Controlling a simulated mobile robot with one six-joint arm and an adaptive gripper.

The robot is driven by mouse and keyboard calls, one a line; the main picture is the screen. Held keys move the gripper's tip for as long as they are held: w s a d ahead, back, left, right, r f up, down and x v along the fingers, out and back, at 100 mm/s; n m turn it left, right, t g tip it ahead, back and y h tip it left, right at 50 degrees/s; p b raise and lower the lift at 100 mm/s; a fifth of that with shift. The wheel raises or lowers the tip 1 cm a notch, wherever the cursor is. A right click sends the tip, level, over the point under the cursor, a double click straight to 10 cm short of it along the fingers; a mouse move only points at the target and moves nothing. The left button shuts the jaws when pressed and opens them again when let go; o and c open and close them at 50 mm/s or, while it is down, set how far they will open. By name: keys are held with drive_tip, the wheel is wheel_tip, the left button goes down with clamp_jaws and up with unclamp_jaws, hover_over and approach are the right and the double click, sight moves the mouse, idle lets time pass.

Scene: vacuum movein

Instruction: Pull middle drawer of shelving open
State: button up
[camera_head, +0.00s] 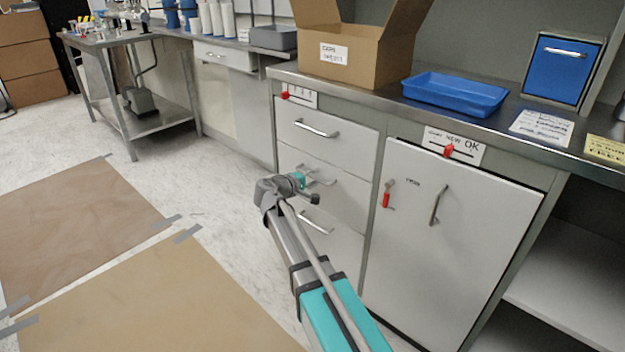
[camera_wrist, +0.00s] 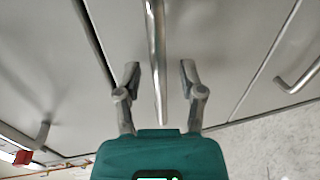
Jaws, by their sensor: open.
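The middle drawer (camera_head: 345,200) is the second of three white drawer fronts under the steel counter, and it looks closed. Its metal handle is partly hidden behind my gripper (camera_head: 308,183) in the head view. In the wrist view, the handle (camera_wrist: 157,45) runs down the picture between the two spread fingers of my gripper (camera_wrist: 160,80). There is a gap on each side, and neither finger visibly touches the bar. The fingers are open and point at the drawer front (camera_wrist: 215,60).
The top drawer (camera_head: 325,135) and bottom drawer (camera_head: 325,235) look closed. A white cupboard door (camera_head: 455,235) stands to the right. On the counter are a cardboard box (camera_head: 365,62) and a blue tray (camera_head: 455,92). Floor in front is clear except flat brown sheets (camera_head: 150,295).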

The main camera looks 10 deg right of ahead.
clamp_jaws()
idle(0.3)
idle(0.3)
